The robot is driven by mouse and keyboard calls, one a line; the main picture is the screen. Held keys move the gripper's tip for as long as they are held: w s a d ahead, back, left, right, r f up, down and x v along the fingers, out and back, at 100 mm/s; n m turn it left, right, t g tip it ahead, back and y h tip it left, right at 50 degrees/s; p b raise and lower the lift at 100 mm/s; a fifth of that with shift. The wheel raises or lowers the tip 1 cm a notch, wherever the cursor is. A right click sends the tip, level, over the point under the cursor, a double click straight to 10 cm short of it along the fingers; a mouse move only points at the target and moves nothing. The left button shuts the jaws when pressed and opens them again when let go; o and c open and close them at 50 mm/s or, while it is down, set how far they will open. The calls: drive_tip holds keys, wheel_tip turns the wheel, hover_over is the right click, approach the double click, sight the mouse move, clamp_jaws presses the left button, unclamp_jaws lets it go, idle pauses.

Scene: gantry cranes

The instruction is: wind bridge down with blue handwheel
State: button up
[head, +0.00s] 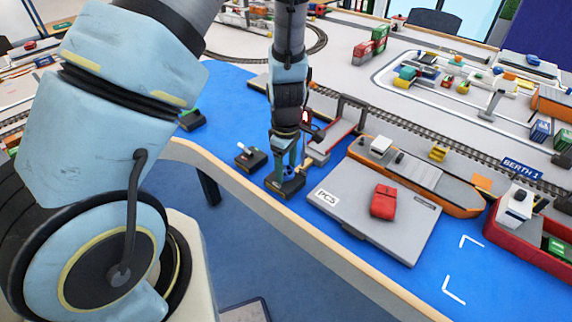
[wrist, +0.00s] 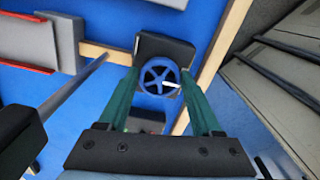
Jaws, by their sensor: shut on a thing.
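The blue handwheel (wrist: 146,76) sits on a dark block in the wrist view, between the two green fingers of my gripper (wrist: 160,80). The fingers are shut on the wheel's rim, one at each side. In the head view my gripper (head: 285,167) points down at the dark base (head: 286,189) near the table's front edge, and the wheel is hidden there. A grey deck with red edges (head: 333,146), which looks like the bridge, lies just right of my gripper beside a dark portal frame (head: 350,101). Its exact tilt cannot be told.
A dark control box (head: 250,159) stands left of my gripper, and another box with a green part (head: 192,121) farther left. A grey case (head: 400,232) with a red pouch (head: 384,202) lies to the right. An orange ship (head: 455,196) lies behind it.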

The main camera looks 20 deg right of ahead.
sight(286, 171)
idle(0.4)
drive_tip(key=o, duration=1.4)
drive_tip(key=shift+c, duration=0.2)
drive_tip(key=shift+r, duration=0.1)
wheel_tip(286, 171, up, 11)
drive_tip(key=shift+f, duration=0.2)
